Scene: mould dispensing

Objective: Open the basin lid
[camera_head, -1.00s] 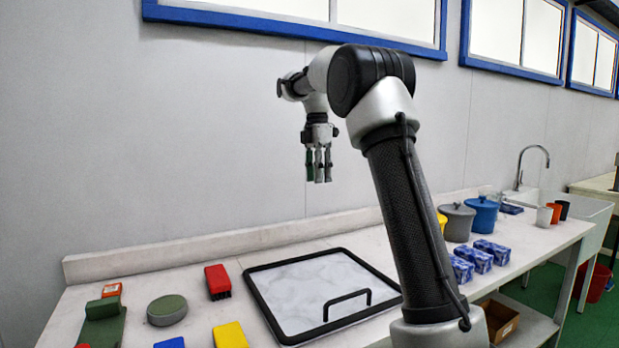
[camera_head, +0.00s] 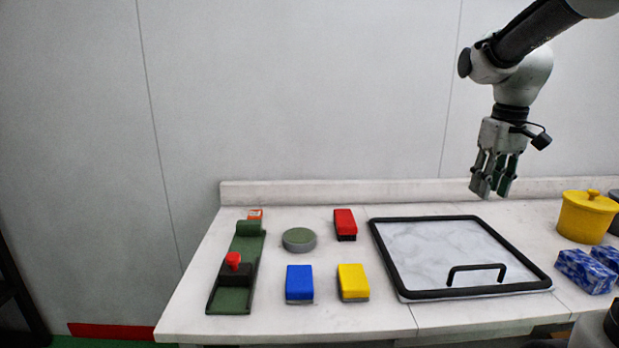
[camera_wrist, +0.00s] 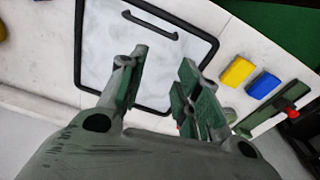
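The basin lid (camera_head: 425,250) is a pale marbled square panel with a black rim, lying flat and shut on the white table. Its black bar handle (camera_head: 476,268) stands up near the front edge. In the wrist view the lid (camera_wrist: 110,45) lies beyond the fingers, with its handle (camera_wrist: 150,25) at the top. My gripper (camera_head: 492,190) hangs above the back right part of the lid, pointing down, clear of lid and handle. In the wrist view its fingers (camera_wrist: 158,85) are apart with nothing between them.
Blue (camera_head: 299,283), yellow (camera_head: 353,281) and red (camera_head: 345,222) brushes, a round grey-green disc (camera_head: 299,239) and a green holder (camera_head: 233,299) lie left of the lid. A yellow pot (camera_head: 585,217) and blue-patterned boxes (camera_head: 585,270) stand to the right. The wall is close behind.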

